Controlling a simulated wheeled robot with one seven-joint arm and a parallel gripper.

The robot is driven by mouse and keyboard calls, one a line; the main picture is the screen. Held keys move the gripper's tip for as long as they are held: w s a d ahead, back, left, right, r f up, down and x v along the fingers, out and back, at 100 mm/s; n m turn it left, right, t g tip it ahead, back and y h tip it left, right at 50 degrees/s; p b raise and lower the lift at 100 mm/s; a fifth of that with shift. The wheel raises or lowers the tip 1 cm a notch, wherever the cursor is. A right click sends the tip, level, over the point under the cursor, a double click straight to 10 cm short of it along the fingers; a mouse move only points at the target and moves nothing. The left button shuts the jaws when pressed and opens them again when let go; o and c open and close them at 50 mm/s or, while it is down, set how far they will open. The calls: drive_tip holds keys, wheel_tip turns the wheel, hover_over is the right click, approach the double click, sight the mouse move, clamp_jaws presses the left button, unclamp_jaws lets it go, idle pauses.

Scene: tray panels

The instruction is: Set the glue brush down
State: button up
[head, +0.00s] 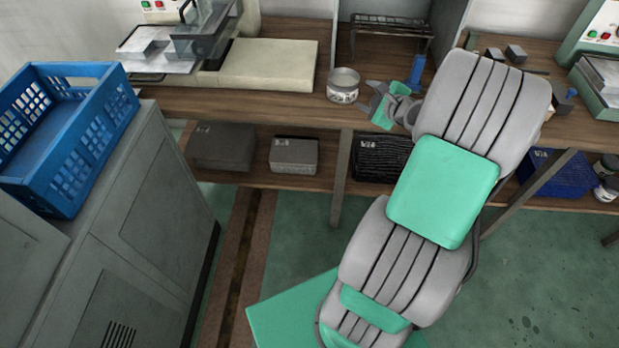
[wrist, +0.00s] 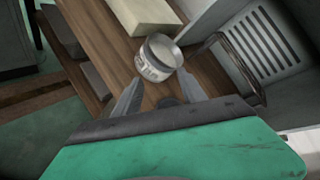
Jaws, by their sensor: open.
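I cannot make out a glue brush for certain in either view. My gripper (head: 371,97) is over the workbench, just right of a round white labelled pot (head: 343,85). In the wrist view my gripper (wrist: 160,84) is open, with nothing between its two fingers. The pot (wrist: 157,60) shows just beyond the fingertips, and its open top looks pale inside. A blue upright object (head: 416,73) stands behind my wrist, partly hidden by my arm; I cannot tell whether it is the brush.
A machine with a cream base (head: 268,64) stands left of the pot. A dark wire rack (head: 391,28) is behind, between grey panels. Dark blocks (head: 515,54) lie on the bench to the right. A blue crate (head: 68,180) sits on the grey cabinet at left.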

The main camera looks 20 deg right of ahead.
drive_tip(key=s+a+n+g+y, duration=0.25)
drive_tip(key=a+n+g, duration=0.25)
drive_tip(key=a+n, duration=1.15)
drive_tip(key=s+a+n+g+h, duration=0.1)
drive_tip(key=s+a+n+g, duration=0.5)
drive_tip(key=s, duration=1.2)
drive_tip(key=a+n, duration=0.4)
drive_tip(key=a, duration=0.3)
drive_tip(key=shift+a+f+h, duration=0.25)
drive_tip(key=shift+f+h, duration=0.1)
drive_tip(key=shift+f, duration=0.05)
